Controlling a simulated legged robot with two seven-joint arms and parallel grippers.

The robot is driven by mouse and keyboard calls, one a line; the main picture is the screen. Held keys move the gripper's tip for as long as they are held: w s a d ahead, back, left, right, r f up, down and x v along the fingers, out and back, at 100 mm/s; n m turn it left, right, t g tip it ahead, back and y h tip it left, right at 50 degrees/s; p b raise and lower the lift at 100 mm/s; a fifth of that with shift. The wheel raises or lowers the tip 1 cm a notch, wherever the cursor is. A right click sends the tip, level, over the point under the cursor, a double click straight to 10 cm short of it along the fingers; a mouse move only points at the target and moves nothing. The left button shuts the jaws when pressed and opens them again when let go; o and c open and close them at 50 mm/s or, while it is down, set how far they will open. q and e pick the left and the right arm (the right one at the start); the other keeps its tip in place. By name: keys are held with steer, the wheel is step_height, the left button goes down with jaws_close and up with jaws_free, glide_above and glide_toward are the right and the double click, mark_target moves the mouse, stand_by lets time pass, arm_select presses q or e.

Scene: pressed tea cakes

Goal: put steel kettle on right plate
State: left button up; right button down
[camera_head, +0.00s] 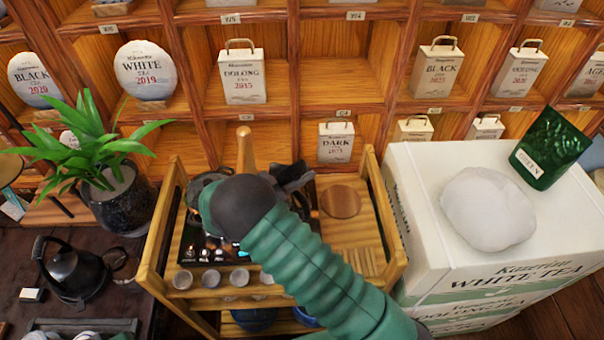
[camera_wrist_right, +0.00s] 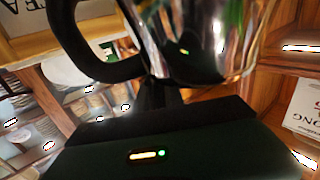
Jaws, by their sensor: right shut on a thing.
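The steel kettle (camera_wrist_right: 205,40) fills the top of the right wrist view, with shiny walls and a black handle (camera_wrist_right: 95,60). My right gripper (camera_wrist_right: 158,95) is shut on it; the exact contact is unclear. In the head view, my right gripper (camera_head: 291,178) is over the wooden cart, and my green arm hides most of what is below. A dark panel with knobs (camera_head: 205,255) shows on the cart's left part. The right plate is not clearly visible, mostly behind my arm. My left gripper is out of view.
The wooden cart (camera_head: 150,268) has small cups (camera_head: 183,279) along its front and a round brown disc (camera_head: 340,201) on its right. A black kettle (camera_head: 75,272) and a potted plant (camera_head: 122,195) stand left. White tea boxes (camera_head: 420,225) stand right; shelves rise behind.

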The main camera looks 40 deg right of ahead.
steer(key=shift+r, duration=0.15)
steer(key=shift+f+b, duration=0.3)
steer(key=shift+f, duration=0.3)
stand_by(0.4)
steer(key=c, duration=1.7)
jaws_free()
steer(key=shift+f, duration=0.1)
steer(key=shift+a, duration=0.95)
steer(key=a+b, duration=0.1)
steer(key=a, duration=0.8)
steer(key=shift+a, duration=0.1)
